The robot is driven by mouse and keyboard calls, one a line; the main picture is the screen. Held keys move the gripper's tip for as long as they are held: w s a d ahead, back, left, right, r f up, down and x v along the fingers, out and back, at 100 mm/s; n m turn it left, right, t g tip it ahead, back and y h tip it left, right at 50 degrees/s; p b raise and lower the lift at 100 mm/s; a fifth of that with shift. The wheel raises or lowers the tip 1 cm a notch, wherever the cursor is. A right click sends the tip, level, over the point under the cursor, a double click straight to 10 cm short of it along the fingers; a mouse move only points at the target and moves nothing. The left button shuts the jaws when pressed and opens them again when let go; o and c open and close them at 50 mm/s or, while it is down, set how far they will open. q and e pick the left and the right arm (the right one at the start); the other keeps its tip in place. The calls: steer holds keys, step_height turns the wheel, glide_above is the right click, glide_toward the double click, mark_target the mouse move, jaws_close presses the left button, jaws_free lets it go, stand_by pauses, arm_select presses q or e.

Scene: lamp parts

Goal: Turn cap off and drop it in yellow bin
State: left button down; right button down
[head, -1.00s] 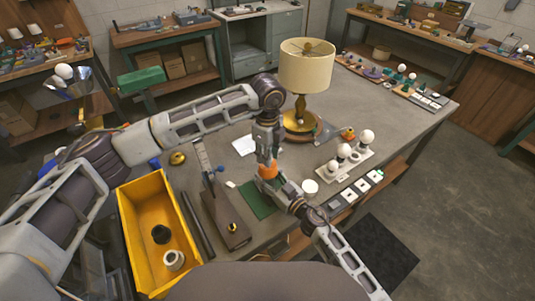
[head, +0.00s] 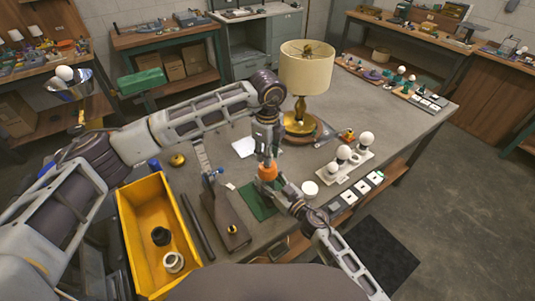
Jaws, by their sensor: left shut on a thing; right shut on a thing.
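An orange object (head: 267,171), which looks like the cap, sits between my two grippers above a green mat (head: 258,202). My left gripper (head: 267,160) points down and is shut at its top. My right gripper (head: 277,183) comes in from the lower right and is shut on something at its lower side. The part under the orange piece is hidden by the grippers. The yellow bin (head: 127,222) stands at the left front of the table. A black ring (head: 161,236) and a white ring-shaped part (head: 173,262) lie in it.
A lamp with a cream shade (head: 306,68) stands behind the grippers. A brown block (head: 227,220) and dark bars lie between the bin and the mat.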

arm_select(q)
steer(key=shift+r, duration=0.4)
stand_by(0.3)
steer(key=shift+r, duration=1.95)
arm_select(e)
steer(key=c, duration=0.6)
jaws_free()
steer(key=shift+c, duration=0.2)
steer(key=shift+s+d, duration=0.1)
steer(key=shift+v, duration=5.9)
